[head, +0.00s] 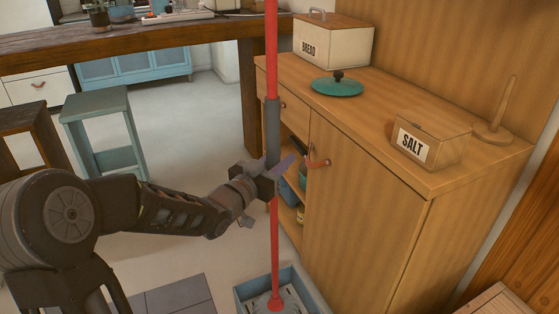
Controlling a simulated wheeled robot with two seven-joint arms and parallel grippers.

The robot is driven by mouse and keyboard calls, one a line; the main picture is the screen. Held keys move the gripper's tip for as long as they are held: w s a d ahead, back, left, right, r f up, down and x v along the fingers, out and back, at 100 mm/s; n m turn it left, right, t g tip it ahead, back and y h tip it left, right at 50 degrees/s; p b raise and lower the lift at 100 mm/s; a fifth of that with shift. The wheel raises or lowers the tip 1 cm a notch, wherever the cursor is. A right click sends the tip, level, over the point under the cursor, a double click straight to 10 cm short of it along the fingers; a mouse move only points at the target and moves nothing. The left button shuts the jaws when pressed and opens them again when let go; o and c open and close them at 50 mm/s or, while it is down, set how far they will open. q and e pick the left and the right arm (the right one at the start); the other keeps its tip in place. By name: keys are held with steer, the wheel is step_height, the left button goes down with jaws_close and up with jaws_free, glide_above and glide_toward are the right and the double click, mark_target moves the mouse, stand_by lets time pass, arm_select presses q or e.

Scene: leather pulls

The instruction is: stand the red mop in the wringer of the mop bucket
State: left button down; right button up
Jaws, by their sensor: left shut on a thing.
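The red mop (275,245) stands roughly upright, its long red handle running out of the top of the head view, with a grey sleeve (272,130) partway up. My left gripper (268,180) is shut on the handle just below that sleeve. The handle's lower end meets a red socket with pale mop material around it, inside a blue-grey open container, apparently the mop bucket (242,294). The bucket is cut off by the bottom edge. I cannot tell the wringer apart or whether the mop head rests in it. My right gripper is not in view.
A wooden cabinet (365,215) stands close right of the mop, its leather pull (319,163) near my gripper. On it are a bread box (335,45), teal lid (338,87), salt box (430,138) and wooden holder (494,130). A teal stool (97,103) stands left; floor beyond is clear.

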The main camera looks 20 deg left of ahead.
arm_select(q)
steer(key=shift+f, duration=0.3)
steer(key=c, duration=1.4)
jaws_free()
steer(key=shift+f, duration=0.1)
steer(key=o, duration=1.4)
steer(key=shift+s, duration=0.1)
steer(key=shift+s+a+r, duration=0.1)
steer(key=shift+s+a, duration=0.1)
steer(key=shift+s, duration=0.65)
steer(key=shift+s+a+r, duration=0.1)
steer(key=shift+s+a, duration=0.05)
steer(key=shift+s, duration=0.75)
steer(key=shift+s+a, duration=0.2)
steer(key=shift+s, duration=0.65)
glide_toward(269, 169)
steer(key=shift+w+d, duration=0.15)
steer(key=shift+w, duration=0.4)
